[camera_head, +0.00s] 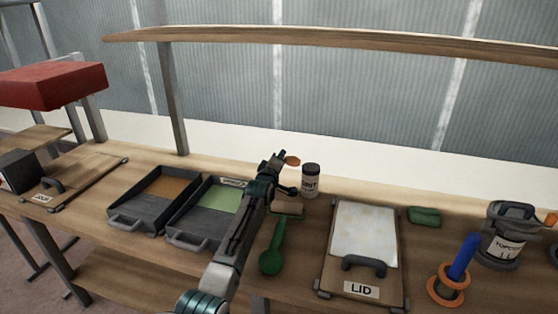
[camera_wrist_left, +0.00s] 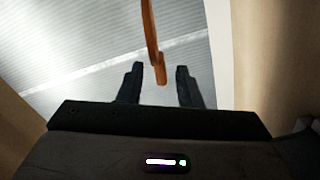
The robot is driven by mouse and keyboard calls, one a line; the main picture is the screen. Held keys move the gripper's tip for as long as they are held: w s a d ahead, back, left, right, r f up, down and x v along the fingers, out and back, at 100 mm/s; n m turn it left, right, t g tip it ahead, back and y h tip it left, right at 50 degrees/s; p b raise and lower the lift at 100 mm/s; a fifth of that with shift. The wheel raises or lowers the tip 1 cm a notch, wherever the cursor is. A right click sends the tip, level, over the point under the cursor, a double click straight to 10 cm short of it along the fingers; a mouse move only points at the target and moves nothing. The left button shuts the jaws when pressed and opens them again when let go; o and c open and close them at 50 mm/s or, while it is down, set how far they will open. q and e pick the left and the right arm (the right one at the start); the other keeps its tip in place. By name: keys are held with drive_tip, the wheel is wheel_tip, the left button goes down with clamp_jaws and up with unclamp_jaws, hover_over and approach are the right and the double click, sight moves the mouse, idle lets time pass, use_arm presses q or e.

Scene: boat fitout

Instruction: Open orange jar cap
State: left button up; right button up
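A small orange disc-like cap (camera_head: 292,160) is beside my left gripper, left of the jar's top. In the left wrist view the cap (camera_wrist_left: 151,30) appears edge-on, with a short tab between the two fingertips and gaps on both sides. My left gripper (camera_head: 284,171) is open; in the wrist view its fingers (camera_wrist_left: 160,72) are clearly apart. A dark jar (camera_head: 311,184) with a pale, partly legible label stands upright just right of the gripper, its top dark. I cannot tell whether the cap is attached to the jar. My right gripper is not in view.
A green scoop-like tool (camera_head: 272,255) and a board marked LID (camera_head: 362,290) lie nearer the front. Two trays (camera_head: 140,216) (camera_head: 190,237) are left of my arm. A green block (camera_head: 424,216) and a pot (camera_head: 503,245) are to the right. A wooden shelf (camera_head: 330,37) runs above.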

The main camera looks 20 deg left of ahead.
use_arm(q)
drive_tip(key=shift+s+r, duration=0.15)
